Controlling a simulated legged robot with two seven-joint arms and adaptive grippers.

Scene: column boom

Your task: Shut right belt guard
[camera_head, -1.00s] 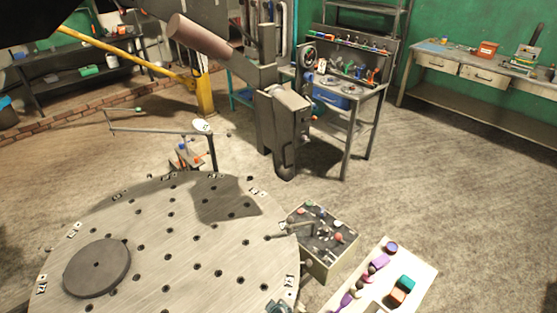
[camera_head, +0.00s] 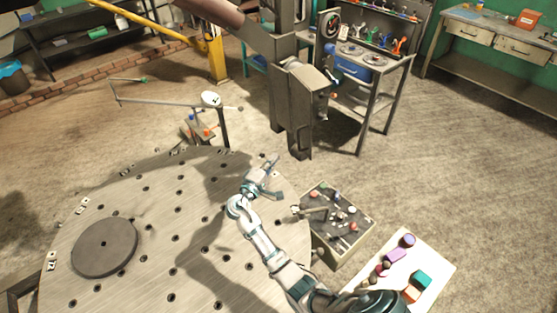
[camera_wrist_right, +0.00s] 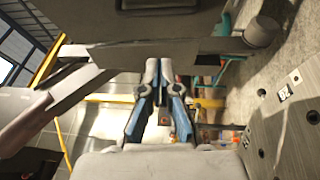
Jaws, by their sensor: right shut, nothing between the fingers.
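A grey machine housing (camera_head: 294,115) stands behind the round table, with a lighter grey angled plate (camera_head: 308,76) on its right side. I cannot tell for sure which part is the right belt guard. My right gripper (camera_head: 268,178) is over the far right part of the round table, in front of the housing and apart from it. In the right wrist view its fingers (camera_wrist_right: 160,66) are together and empty. Beyond them, a grey flat bar (camera_wrist_right: 150,55) crosses the picture under a dark housing. My left gripper is in neither view.
The round perforated table (camera_head: 165,210) carries a grey disc (camera_head: 104,247). A control box (camera_head: 350,230) with knobs stands right of my right arm, and a white tray (camera_head: 440,265) with coloured pieces is nearer. A thin jointed arm on a post (camera_head: 224,128) stands behind the table.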

